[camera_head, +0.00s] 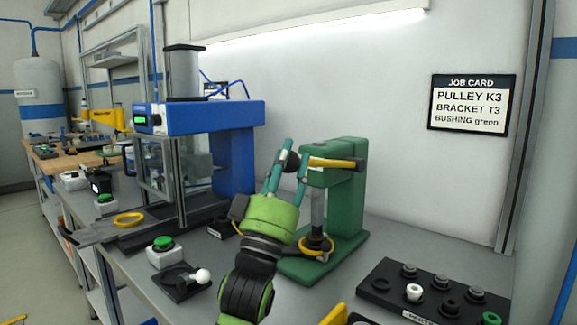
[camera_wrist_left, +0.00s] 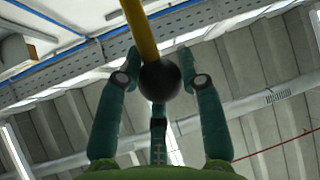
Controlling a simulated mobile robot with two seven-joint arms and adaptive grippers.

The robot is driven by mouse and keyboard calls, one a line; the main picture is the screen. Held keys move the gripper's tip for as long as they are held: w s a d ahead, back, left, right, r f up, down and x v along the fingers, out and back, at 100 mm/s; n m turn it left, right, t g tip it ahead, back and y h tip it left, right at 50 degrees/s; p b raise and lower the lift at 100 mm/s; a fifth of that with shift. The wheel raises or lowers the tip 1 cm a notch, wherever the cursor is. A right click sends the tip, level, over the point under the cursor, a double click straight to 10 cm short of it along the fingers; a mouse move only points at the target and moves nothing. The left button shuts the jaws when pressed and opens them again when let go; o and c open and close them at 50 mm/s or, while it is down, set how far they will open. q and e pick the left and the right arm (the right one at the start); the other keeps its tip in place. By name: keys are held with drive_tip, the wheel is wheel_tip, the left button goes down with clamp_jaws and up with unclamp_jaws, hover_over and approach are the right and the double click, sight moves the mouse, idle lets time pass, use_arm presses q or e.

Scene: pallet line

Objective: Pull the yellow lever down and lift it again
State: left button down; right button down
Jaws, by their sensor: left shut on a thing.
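The yellow lever (camera_head: 335,163) sticks out to the left from the top of a green press (camera_head: 348,190) and is about level. Its black ball knob (camera_head: 293,159) is at the lever's left end. My left gripper (camera_head: 289,163) reaches up from below with its teal fingers around the knob and is shut on it. In the left wrist view the yellow lever (camera_wrist_left: 139,28) comes down from the top to the black knob (camera_wrist_left: 161,80), which sits between the fingers. My right gripper is not in view.
A yellow ring (camera_head: 316,246) sits at the foot of the press's ram. A blue press (camera_head: 210,118) stands to the left. A black tray (camera_head: 385,290) with several parts lies at the right.

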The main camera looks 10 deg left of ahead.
use_arm(q)
drive_tip(key=shift+w+d+f, duration=0.2)
drive_tip(key=shift+f, duration=0.35)
drive_tip(key=c, duration=0.8)
unclamp_jaws()
drive_tip(key=shift+r, duration=0.1)
drive_tip(key=shift+s+a+r, duration=0.1)
drive_tip(key=shift+r, duration=0.05)
drive_tip(key=v, duration=1.2)
